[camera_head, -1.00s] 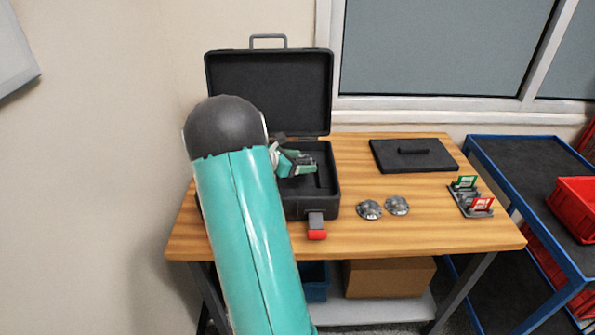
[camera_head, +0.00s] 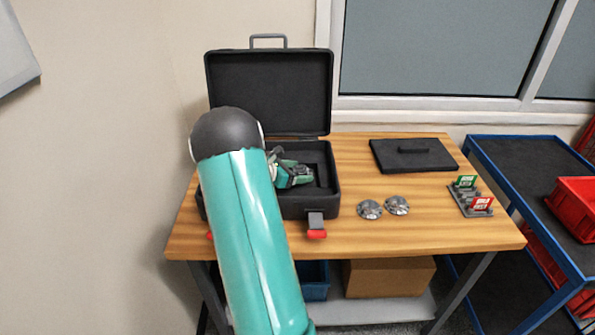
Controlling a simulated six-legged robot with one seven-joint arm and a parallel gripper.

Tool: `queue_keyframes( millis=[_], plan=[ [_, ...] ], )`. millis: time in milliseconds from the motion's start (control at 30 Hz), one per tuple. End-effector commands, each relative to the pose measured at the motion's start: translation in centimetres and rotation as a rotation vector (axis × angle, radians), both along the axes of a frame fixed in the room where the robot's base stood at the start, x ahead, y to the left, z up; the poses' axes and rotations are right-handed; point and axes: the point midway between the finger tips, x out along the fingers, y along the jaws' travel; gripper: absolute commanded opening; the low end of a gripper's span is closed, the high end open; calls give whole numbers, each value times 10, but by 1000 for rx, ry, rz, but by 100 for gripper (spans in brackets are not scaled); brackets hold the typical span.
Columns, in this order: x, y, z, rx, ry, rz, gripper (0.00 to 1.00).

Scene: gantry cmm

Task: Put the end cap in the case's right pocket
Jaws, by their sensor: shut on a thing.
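The black case (camera_head: 325,208) stands open at the left of the wooden table, its lid (camera_head: 270,95) upright at the back. My gripper (camera_head: 308,175) is low inside the case, over its right part. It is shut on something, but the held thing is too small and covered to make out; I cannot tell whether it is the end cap. Two round grey metal domed caps (camera_head: 369,209) (camera_head: 397,205) lie side by side on the table, right of the case. My teal arm hides the case's left part.
A black flat panel with a handle (camera_head: 413,155) lies at the back right of the table. A small grey stand with a green and a red card (camera_head: 471,199) is near the right edge. A blue-framed cart (camera_head: 500,150) stands further right. The table's front right is clear.

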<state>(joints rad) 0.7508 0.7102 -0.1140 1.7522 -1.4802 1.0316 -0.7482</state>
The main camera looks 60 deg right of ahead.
Motion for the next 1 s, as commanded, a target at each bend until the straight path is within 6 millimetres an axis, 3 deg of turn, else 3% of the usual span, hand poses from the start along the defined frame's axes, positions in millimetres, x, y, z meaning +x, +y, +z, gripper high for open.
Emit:
queue_keyframes(
  millis=[267,300,400,667,833,1000],
  plan=[
    [-1,1,-10,8,2,0,43],
    [-1,2,-11,10,3,1,79],
    [-1,2,-12,12,3,0,93],
    [-2,3,-13,15,1,-1,93],
    [-2,2,1,13,-1,-2,93],
    [17,29,15,9,1,5,93]
  ],
)
